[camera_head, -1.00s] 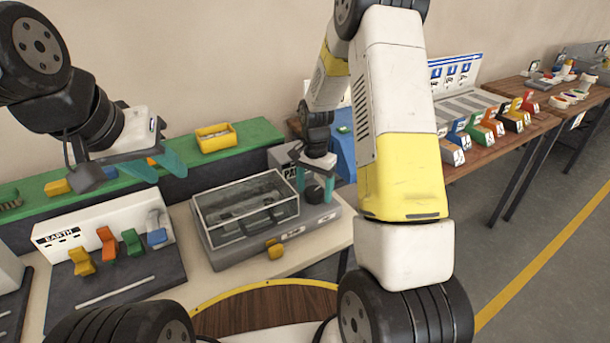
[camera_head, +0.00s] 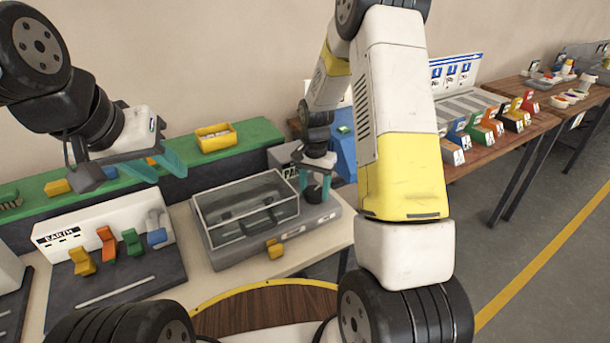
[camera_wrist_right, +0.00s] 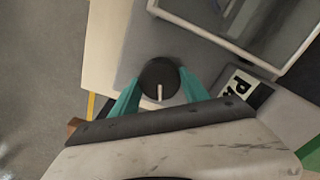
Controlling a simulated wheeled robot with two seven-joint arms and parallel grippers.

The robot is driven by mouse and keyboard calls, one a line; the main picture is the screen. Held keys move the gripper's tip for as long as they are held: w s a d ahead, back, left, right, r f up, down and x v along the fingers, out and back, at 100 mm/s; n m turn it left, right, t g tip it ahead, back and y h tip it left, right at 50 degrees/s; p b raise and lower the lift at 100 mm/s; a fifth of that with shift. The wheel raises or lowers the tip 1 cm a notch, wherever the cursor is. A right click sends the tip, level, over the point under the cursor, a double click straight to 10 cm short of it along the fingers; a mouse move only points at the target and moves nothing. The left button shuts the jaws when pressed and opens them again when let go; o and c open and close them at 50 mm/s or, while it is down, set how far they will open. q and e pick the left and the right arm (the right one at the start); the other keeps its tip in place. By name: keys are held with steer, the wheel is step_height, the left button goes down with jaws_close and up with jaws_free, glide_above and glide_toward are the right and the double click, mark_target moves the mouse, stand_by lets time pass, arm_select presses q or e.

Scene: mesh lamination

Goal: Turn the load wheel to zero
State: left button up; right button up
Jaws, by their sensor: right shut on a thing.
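The load wheel (camera_wrist_right: 158,82) is a dark round knob with a white pointer line, on the right end of the grey laminator (camera_head: 222,258). In the right wrist view its pointer line runs toward my gripper's palm. My right gripper (camera_wrist_right: 160,88) is shut on the wheel, one teal finger on each side. In the head view the wheel (camera_head: 314,194) is partly hidden under the gripper. I cannot read any scale or zero mark. My left gripper (camera_head: 157,168) is open and empty, above the green shelf's left part, away from the wheel.
The laminator's clear lid (camera_head: 246,208) is down, with a yellow tab (camera_head: 275,249) at its front. A dark switch panel marked EARTH (camera_head: 125,285) stands left. A yellow tray (camera_head: 216,137) sits on the green shelf (camera_head: 258,132). A dark-lettered sign (camera_wrist_right: 243,88) stands close beside my right gripper.

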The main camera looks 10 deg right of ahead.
mark_target(314, 190)
steer(key=n, duration=1.3)
steer(key=shift+n, duration=0.4)
stand_by(0.3)
steer(key=o, duration=1.4)
steer(key=shift+c, duration=0.2)
steer(key=shift+r, duration=0.1)
step_height(314, 190, up, 7)
steer(key=shift+r, duration=0.35)
